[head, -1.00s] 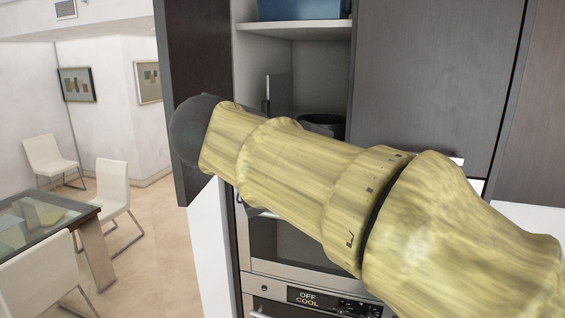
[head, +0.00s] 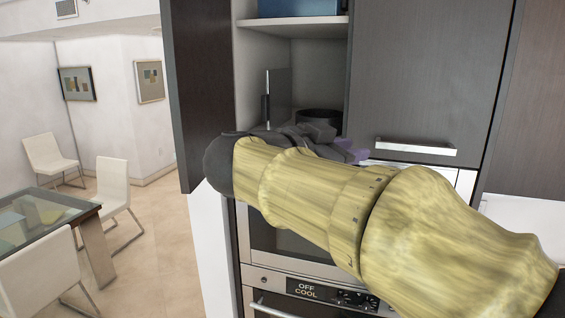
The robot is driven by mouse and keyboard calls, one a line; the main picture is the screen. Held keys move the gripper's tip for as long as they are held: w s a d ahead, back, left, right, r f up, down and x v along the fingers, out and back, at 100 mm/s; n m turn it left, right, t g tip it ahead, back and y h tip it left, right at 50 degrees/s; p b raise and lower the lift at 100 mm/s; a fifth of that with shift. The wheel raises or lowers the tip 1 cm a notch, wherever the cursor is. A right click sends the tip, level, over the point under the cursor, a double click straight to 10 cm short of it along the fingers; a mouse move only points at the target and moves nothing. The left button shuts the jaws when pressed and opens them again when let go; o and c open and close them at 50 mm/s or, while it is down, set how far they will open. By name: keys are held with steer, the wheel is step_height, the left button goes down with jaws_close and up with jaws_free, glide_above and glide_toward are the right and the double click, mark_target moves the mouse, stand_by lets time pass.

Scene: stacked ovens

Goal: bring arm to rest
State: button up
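My arm, covered in a yellow wood-like texture, reaches from the lower right across the front of the oven column. Its dark grey wrist bends back behind the forearm. My gripper (head: 350,150) shows partly above the forearm, with purple fingertips pointing right, near the open cabinet's lower shelf. The forearm hides part of it, so I cannot tell how far apart the fingers are. I see nothing held in it.
An open dark cabinet door (head: 198,90) stands left of my wrist. The open shelf holds a black pot (head: 318,116) and a dark upright panel (head: 279,95); a blue box (head: 298,8) sits above. The oven (head: 290,268) is below.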

steer(key=w+f+n+t+y+b, duration=0.2)
steer(key=w+f+n+t, duration=0.1)
steer(key=w+t, duration=0.25)
steer(key=w+a+f+n+y+b, duration=0.15)
steer(key=f+n+y, duration=0.35)
steer(key=f, duration=0.6)
steer(key=w+a+f+n+y+b, duration=0.15)
steer(key=f+n+y, duration=0.35)
steer(key=f, duration=0.5)
steer(key=s+d+f+g, duration=0.2)
steer(key=s+f+g, duration=0.2)
steer(key=s+f, duration=0.2)
steer(key=s+d+f+g+b, duration=0.1)
steer(key=s+d+f+g, duration=0.2)
steer(key=s+f, duration=0.4)
steer(key=s+d+f+g+y+b, duration=0.1)
steer(key=s+f+g, duration=0.5)
steer(key=f, duration=0.7)
steer(key=shift+s+d, duration=0.7)
steer(key=shift+d, duration=0.15)
steer(key=shift+w+a, duration=0.1)
steer(key=shift+w, duration=0.05)
